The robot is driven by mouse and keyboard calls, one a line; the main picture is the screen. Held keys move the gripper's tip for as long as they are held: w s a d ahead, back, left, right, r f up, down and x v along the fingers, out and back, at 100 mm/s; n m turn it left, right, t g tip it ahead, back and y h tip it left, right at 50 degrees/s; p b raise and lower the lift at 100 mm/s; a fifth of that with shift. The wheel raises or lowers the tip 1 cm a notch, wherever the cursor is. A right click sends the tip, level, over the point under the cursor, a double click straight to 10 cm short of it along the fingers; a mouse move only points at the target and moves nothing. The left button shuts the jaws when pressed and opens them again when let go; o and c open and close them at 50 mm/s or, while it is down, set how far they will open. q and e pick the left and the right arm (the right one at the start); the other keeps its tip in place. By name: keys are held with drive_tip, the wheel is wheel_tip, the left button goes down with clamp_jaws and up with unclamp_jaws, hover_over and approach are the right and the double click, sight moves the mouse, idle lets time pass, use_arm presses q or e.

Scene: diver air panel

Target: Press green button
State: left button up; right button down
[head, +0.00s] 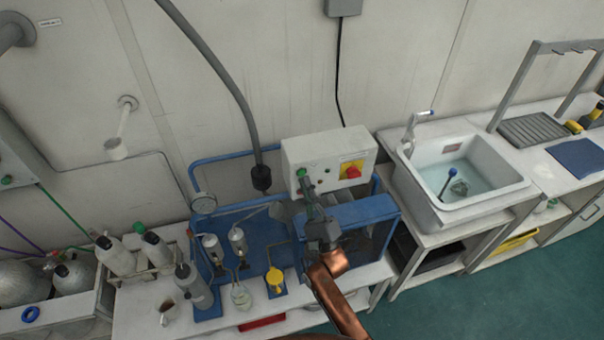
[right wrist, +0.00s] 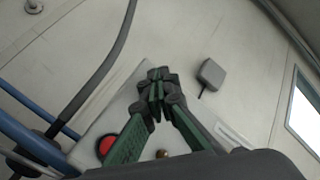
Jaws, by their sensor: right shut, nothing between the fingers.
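The green button (head: 301,172) is at the left of the front of a white control box (head: 325,151) in the head view. My right gripper (head: 305,186) is shut and empty, with its tips just below and very close to the green button. Whether they touch it cannot be told. In the right wrist view the shut green-and-grey fingers (right wrist: 156,88) lie over the pale box, and I cannot make out the green button there. My left gripper is not in view.
A red stop button (head: 352,171) on a yellow plate sits right of the green button; a red button (right wrist: 107,145) also shows in the right wrist view. A dark hanging hose (head: 260,176) is left of the box. Gauges and bottles crowd the bench; a sink (head: 460,170) stands right.

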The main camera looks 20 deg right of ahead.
drive_tip(key=shift+w, duration=0.1)
drive_tip(key=shift+w, duration=0.3)
